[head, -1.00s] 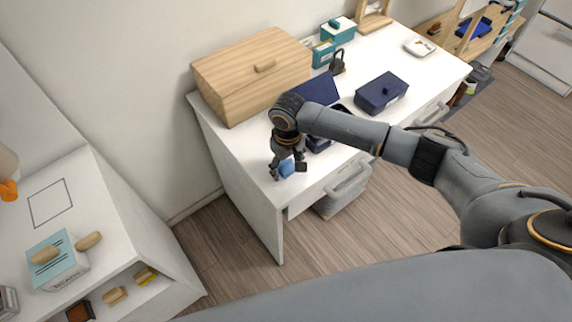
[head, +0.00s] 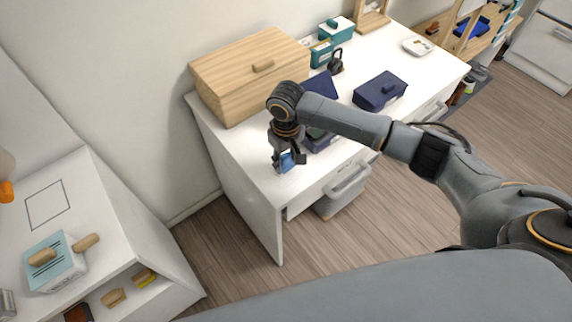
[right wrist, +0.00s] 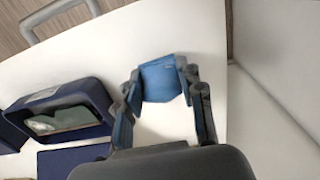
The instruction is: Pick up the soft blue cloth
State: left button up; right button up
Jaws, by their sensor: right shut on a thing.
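The soft blue cloth (head: 286,164) is at the near left corner of the white desk, and it also shows in the right wrist view (right wrist: 160,80) as a small folded blue piece. My right gripper (head: 288,159) points down over that corner and is shut on the cloth. In the right wrist view its fingertips (right wrist: 162,85) sit on either side of the cloth. Whether the cloth still touches the desk top is hard to tell. My left gripper is not in view.
The white desk (head: 236,158) carries a wooden box (head: 250,78), an open navy case (head: 321,86), a closed navy box (head: 380,91), a dark padlock-like thing (head: 336,63) and a white dish (head: 417,46). A white cabinet (head: 110,225) is at left.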

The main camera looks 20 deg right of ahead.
jog(key=s+a+r, duration=0.6)
jog(key=s+r, duration=0.4)
jog(key=s, duration=0.2)
jog(key=shift+s+r, duration=0.15)
jog(key=shift+s, duration=0.2)
jog(key=shift+a, duration=0.1)
